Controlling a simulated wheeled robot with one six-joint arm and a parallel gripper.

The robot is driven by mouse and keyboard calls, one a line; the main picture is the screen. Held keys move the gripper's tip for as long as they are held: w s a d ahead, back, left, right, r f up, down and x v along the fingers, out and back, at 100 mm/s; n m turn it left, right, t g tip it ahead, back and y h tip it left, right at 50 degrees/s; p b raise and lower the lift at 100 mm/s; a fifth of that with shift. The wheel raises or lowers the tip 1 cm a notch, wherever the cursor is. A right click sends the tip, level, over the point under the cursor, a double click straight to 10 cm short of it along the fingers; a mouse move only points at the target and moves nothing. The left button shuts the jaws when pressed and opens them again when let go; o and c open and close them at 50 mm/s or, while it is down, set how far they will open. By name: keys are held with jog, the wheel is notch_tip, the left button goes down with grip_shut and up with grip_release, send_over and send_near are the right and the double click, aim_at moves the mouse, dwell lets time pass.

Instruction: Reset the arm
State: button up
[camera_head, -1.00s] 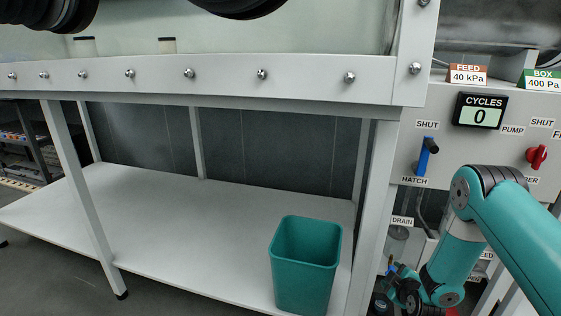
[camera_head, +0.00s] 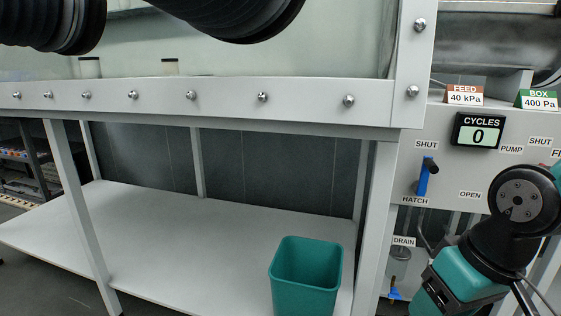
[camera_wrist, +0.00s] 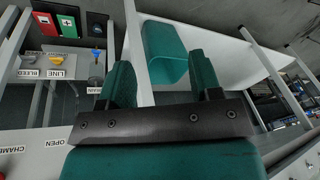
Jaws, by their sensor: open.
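My arm is at the right edge of the head view, in front of the control panel (camera_head: 450,175). In the wrist view my gripper (camera_wrist: 165,80) shows two teal fingers standing apart with nothing between them. Beyond the fingers in that view is a teal bin (camera_wrist: 160,45). The fingertips are not clearly visible in the head view. The blue hatch handle (camera_head: 424,178) on the panel is left of my arm and apart from it.
A drain with a blue valve (camera_head: 394,293) is below the panel, close to my arm. Black glove sleeves (camera_head: 235,15) hang at the top.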

jog(key=s+a+r+n+g+y+p, duration=0.2)
jog(key=s+a+r+n, duration=0.2)
jog(key=s+a+r, duration=0.25)
notch_tip(320, 180, up, 29)
jog(key=p, duration=2.9)
jog(key=shift+s+d+f, duration=0.15)
jog(key=shift+d+f, duration=0.05)
